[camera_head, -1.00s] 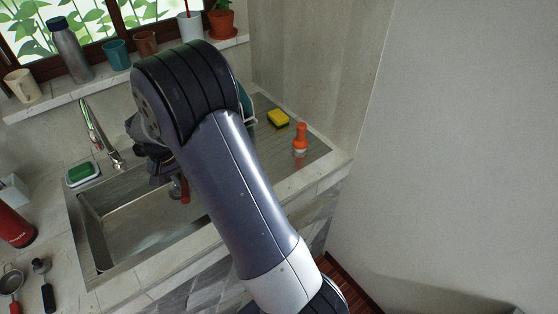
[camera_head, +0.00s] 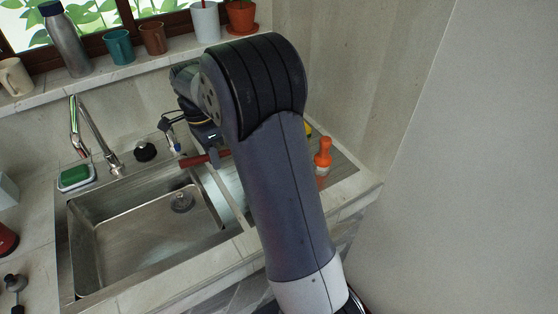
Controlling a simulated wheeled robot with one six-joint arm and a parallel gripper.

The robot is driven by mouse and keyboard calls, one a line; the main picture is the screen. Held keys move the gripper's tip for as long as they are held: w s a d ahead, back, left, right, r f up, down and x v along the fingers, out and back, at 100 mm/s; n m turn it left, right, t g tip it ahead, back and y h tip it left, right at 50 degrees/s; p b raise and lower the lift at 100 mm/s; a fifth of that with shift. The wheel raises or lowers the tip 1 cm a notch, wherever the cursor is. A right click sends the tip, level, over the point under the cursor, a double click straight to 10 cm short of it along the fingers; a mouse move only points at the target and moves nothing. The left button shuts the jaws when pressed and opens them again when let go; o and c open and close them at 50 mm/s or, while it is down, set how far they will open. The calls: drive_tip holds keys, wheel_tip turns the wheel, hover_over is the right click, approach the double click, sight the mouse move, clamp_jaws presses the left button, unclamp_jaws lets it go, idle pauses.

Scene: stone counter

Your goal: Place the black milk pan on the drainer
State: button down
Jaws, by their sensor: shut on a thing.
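My gripper (camera_head: 205,140) is above the right rim of the sink, partly hidden by my arm, and its fingertips do not show clearly. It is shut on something. A red-brown handle (camera_head: 200,159) sticks out just below it and seems to belong to the milk pan. The black pan body cannot be made out; my arm hides the area to the right. The drainer (camera_head: 343,165) is the ridged metal surface right of the sink, and my arm covers its middle.
The sink basin (camera_head: 150,235) is empty, with a faucet (camera_head: 95,140) behind it. A green sponge (camera_head: 75,175) lies left. Mugs and a potted plant (camera_head: 241,16) line the sill.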

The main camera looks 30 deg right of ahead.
drive_tip(key=shift+w+d, duration=0.1)
drive_tip(key=shift+w, duration=0.05)
drive_tip(key=shift+f, duration=0.2)
wheel_tip(320, 180, down, 10)
drive_tip(key=shift+r+p, duration=0.25)
drive_tip(key=shift+p, duration=0.45)
drive_tip(key=shift+f, duration=0.1)
drive_tip(key=c, duration=1.4)
unclamp_jaws()
drive_tip(key=shift+o, duration=0.2)
wheel_tip(320, 180, up, 12)
drive_tip(key=w+b, duration=0.1)
drive_tip(key=w, duration=0.1)
drive_tip(key=shift+b, duration=0.35)
drive_tip(key=shift+w, duration=0.1)
